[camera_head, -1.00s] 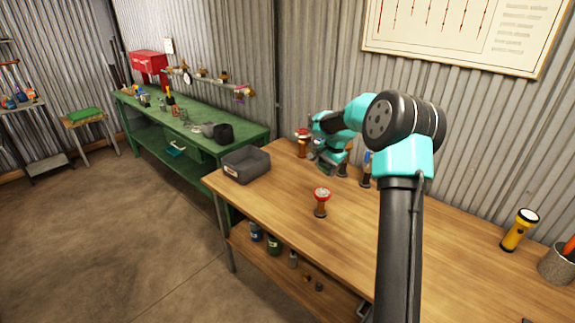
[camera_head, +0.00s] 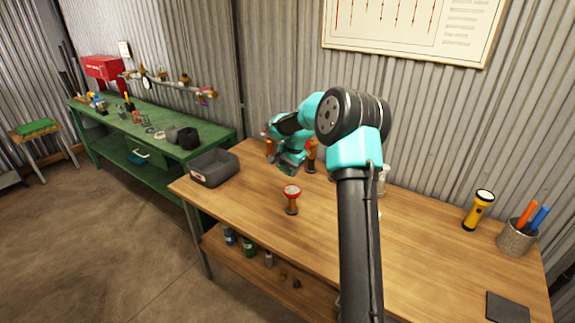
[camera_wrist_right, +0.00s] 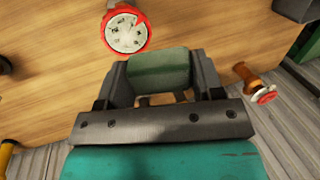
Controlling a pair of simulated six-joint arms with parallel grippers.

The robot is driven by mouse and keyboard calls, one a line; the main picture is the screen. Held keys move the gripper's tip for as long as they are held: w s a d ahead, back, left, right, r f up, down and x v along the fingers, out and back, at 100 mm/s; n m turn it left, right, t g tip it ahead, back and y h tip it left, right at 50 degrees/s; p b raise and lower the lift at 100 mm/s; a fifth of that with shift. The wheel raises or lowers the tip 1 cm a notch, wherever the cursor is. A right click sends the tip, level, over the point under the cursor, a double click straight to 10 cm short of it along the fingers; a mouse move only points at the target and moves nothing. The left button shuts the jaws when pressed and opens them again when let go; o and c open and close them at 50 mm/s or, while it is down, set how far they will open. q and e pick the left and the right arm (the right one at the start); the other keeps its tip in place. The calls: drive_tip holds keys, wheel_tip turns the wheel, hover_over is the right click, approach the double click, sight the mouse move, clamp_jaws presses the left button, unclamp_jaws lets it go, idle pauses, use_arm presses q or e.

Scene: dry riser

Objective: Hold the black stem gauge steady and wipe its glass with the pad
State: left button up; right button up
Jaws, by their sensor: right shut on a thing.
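My right gripper (camera_head: 286,168) is over the back left of the wooden table. In the right wrist view it (camera_wrist_right: 160,84) is shut on a green pad (camera_wrist_right: 158,66). A red-rimmed gauge (camera_head: 291,196) stands upright in front of the gripper; its stem looks brown and dark. A white-faced, red-rimmed gauge (camera_wrist_right: 127,31) shows just beyond the pad, apart from it. Another gauge with an orange-brown stem (camera_wrist_right: 250,82) is at the right of that view. An orange-brown stem (camera_head: 311,155) shows behind the arm. I cannot tell which is the black stem gauge. My left gripper is out of view.
A yellow flashlight (camera_head: 478,210), a pen cup (camera_head: 516,238) and a dark flat square (camera_head: 507,308) are at the right. The middle table (camera_head: 430,260) is clear. A green bench (camera_head: 150,140) stands behind left.

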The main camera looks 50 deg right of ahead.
hover_over(288, 187)
drive_tip(key=shift+a+f, duration=0.15)
drive_tip(key=shift+f, duration=2)
drive_tip(key=shift+w+a+f, duration=0.15)
drive_tip(key=shift+w+a, duration=0.15)
drive_tip(key=shift+w, duration=0.1)
drive_tip(key=w+a+f+n+y, duration=0.1)
drive_tip(key=w+a+f+n, duration=0.2)
drive_tip(key=a, duration=0.6)
drive_tip(key=w+a+f+n+g, duration=0.1)
drive_tip(key=w+a+f+n, duration=0.15)
drive_tip(key=a+f, duration=0.45)
drive_tip(key=w+a+f+n+y, duration=0.1)
drive_tip(key=w+a+f+n, duration=0.2)
drive_tip(key=a, duration=0.8)
drive_tip(key=s+a+f+n, duration=0.2)
drive_tip(key=a+f, duration=0.1)
drive_tip(key=a, duration=0.6)
drive_tip(key=s+a+f+n+g, duration=0.1)
drive_tip(key=s+a+f+n, duration=0.1)
drive_tip(key=a, duration=0.8)
drive_tip(key=s+a+f+n+g, duration=0.1)
drive_tip(key=s+a+f+n, duration=0.1)
drive_tip(key=a+f, duration=0.4)
drive_tip(key=a+n, duration=0.1)
drive_tip(key=a, duration=0.2)
drive_tip(key=shift+s+a, duration=0.3)
